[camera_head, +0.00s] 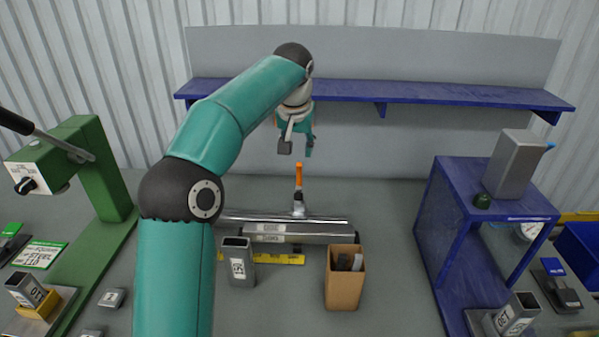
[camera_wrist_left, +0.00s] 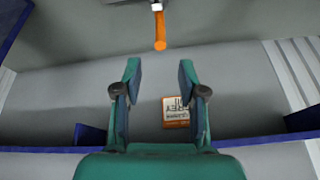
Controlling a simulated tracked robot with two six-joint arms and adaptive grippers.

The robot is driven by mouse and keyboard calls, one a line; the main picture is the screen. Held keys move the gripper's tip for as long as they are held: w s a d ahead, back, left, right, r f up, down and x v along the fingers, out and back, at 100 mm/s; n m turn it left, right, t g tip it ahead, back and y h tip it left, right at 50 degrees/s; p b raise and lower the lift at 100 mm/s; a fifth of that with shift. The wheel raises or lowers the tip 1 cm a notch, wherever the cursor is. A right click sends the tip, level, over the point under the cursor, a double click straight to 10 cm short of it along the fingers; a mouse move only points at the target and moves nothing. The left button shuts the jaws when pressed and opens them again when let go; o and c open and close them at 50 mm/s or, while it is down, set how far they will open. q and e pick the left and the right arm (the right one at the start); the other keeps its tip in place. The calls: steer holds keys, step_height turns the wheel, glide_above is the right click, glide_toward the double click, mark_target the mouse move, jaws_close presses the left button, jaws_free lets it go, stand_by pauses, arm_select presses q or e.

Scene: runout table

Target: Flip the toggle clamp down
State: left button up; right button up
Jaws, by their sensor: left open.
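The toggle clamp's orange handle (camera_head: 298,174) stands upright at the middle of the table, behind a metal bar (camera_head: 285,221). The clamp's metal base (camera_head: 299,208) is at the bar's back edge. My left gripper (camera_head: 296,147) is open and empty, above the handle and apart from it. In the left wrist view the gripper (camera_wrist_left: 158,70) shows two spread fingers, with the orange handle (camera_wrist_left: 160,30) beyond them near the top edge. My right gripper is out of view.
A cardboard box (camera_head: 341,288) and a grey metal tube (camera_head: 238,266) stand before the bar. A green press (camera_head: 105,170) is at left, a blue stand (camera_head: 450,225) at right. A blue shelf (camera_head: 420,94) runs along the back. The table behind the bar is mostly clear.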

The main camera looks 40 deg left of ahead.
mark_target(300, 181)
arm_select(q)
steer(key=x, duration=1.1)
steer(key=shift+f, duration=0.1)
jaws_close()
